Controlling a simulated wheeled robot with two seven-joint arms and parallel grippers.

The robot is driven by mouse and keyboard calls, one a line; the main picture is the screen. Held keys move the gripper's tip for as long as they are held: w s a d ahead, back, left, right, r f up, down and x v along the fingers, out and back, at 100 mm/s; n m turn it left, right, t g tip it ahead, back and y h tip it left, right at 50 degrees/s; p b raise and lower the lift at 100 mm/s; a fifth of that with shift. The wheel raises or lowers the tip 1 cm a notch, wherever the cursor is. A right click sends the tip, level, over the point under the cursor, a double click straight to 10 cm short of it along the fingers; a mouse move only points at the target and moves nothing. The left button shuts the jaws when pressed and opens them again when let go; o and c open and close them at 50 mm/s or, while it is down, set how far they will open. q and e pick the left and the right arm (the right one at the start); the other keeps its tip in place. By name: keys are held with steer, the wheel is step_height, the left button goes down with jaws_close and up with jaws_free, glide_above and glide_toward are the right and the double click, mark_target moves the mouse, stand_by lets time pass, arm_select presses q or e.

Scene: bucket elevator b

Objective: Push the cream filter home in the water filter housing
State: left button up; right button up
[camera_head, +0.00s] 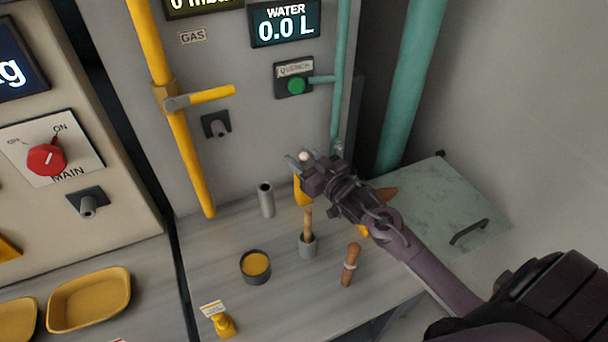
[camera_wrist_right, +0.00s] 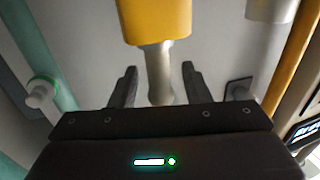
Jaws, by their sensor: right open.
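The water filter housing appears to be the yellow body (camera_wrist_right: 155,18) at the top of the right wrist view. It also shows below my gripper in the head view (camera_head: 302,192). The cream filter (camera_wrist_right: 159,72) sticks out of it as a pale cylinder; its rounded end (camera_head: 305,157) shows at my gripper in the head view. How deep it sits inside cannot be seen. My right gripper (camera_wrist_right: 158,78) is open, with one finger on each side of the filter and a gap on both sides. My left gripper is not in view.
On the bench stand a grey tube (camera_head: 266,200), a wooden-handled tool in a grey cup (camera_head: 307,243), a round tin (camera_head: 255,266) and another wooden handle (camera_head: 350,264). A yellow pipe (camera_head: 190,160) and teal pipes (camera_head: 405,90) run along the wall.

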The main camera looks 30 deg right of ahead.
steer(key=shift+w+a, duration=0.1)
steer(key=shift+w, duration=0.5)
jaws_close()
